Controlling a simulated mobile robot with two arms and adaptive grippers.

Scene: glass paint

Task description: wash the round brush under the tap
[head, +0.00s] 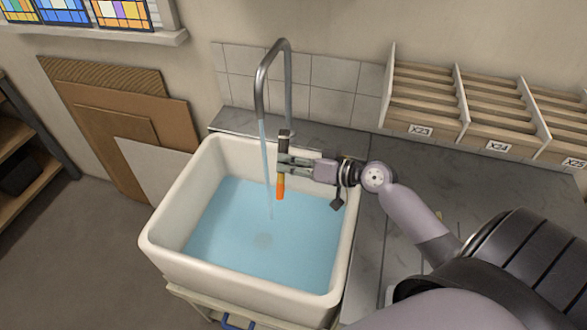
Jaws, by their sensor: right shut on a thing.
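My right gripper (284,165) is shut on the round brush, over the back right part of the sink. The brush's orange part (280,187) points down below the fingers; the fingers hide its middle. A dark piece shows just above the fingers, and I cannot tell whether it is the brush or the tap's base. The curved metal tap (262,88) arches over the sink, and a stream of water (265,155) falls from it. The brush is just right of the stream, apart from it in this view. My left gripper is not in view.
The white sink (150,243) holds blue-tinted water (240,260). A grey stone counter (375,160) lies behind and to the right, with wooden racks (420,115) labelled X23, X24 and X25. Boards (110,120) lean on the wall at left.

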